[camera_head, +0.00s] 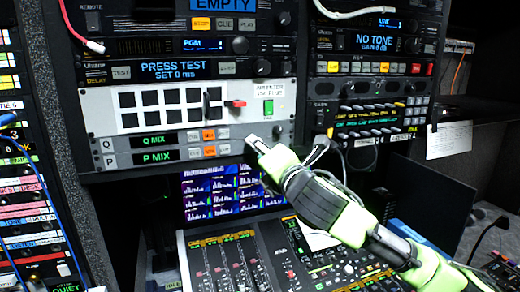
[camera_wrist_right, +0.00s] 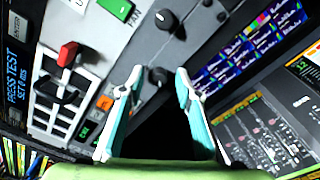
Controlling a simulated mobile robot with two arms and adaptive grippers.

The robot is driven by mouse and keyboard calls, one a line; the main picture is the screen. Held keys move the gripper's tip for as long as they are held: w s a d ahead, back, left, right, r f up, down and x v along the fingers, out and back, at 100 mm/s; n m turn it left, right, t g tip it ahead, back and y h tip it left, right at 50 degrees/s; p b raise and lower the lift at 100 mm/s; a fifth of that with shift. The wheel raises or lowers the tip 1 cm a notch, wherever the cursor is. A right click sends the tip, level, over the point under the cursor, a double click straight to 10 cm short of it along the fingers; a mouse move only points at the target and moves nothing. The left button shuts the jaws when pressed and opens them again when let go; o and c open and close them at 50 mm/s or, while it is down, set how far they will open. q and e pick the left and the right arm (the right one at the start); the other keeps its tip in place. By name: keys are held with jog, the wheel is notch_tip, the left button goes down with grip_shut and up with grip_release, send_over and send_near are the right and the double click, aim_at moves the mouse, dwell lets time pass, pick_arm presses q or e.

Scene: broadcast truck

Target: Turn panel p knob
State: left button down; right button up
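The panel labelled P MIX (camera_head: 154,156) is the lowest strip of the rack, just below the Q MIX strip (camera_head: 152,140). In the right wrist view a small black knob (camera_wrist_right: 157,77) shows between my right fingertips. A second black knob (camera_wrist_right: 165,19) is farther up in that view. I cannot tell for certain which strip each knob belongs to. My right gripper (camera_wrist_right: 159,78) is open, its two fingers apart on either side of the nearer knob; contact cannot be told. In the head view the right gripper (camera_head: 257,143) hides the right part of these strips. My left gripper is not in view.
A red lever (camera_head: 238,103) and green switch (camera_head: 268,107) sit above the strips. A second rack (camera_head: 375,115) and hanging cables are to the right.

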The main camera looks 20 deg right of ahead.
grip_shut()
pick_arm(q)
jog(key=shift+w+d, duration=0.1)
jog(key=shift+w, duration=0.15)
pick_arm(e)
jog(key=shift+m, duration=0.3)
pick_arm(q)
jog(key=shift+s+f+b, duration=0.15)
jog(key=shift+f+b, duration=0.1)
jog(key=shift+b, duration=0.05)
pick_arm(e)
jog(key=shift+a+f+m+h, duration=0.1)
jog(key=shift+m+h, duration=0.05)
jog(key=shift+m, duration=4.3)
jog(key=shift+f+m+h, duration=0.1)
jog(key=shift+f+m, duration=0.05)
jog(key=shift+m, duration=4.35)
jog(key=shift+a+f+m+h, duration=0.1)
jog(key=shift+m+h, duration=0.05)
jog(key=shift+m, duration=4.3)
